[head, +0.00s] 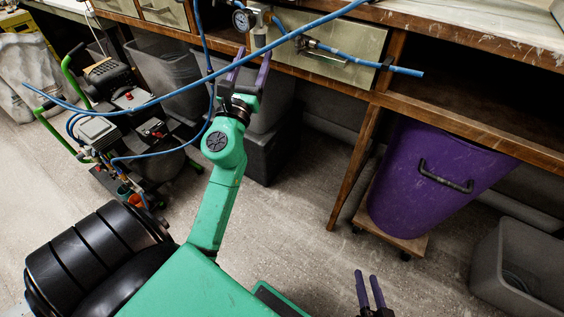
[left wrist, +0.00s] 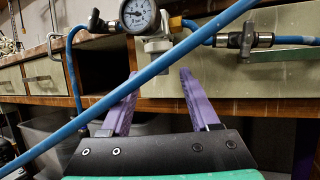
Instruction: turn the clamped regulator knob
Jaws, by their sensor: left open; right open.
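The regulator hangs at the bench's front edge, with a round white pressure gauge (head: 243,20); the gauge also shows in the left wrist view (left wrist: 138,15). A pale grey regulator body or bracket (left wrist: 157,46) sits beside and below the gauge. I cannot clearly make out the knob. My left gripper (head: 253,54) is open and empty, its purple fingers pointing up just below the regulator. In the left wrist view its fingertips (left wrist: 160,82) lie either side of and below the regulator, apart from it. My right gripper (head: 366,275) is open and empty, low over the floor.
A blue hose (head: 285,38) runs diagonally across the left wrist view, in front of the gripper and regulator. A compressor (head: 110,130) stands left; a purple bin (head: 430,190) stands under the bench.

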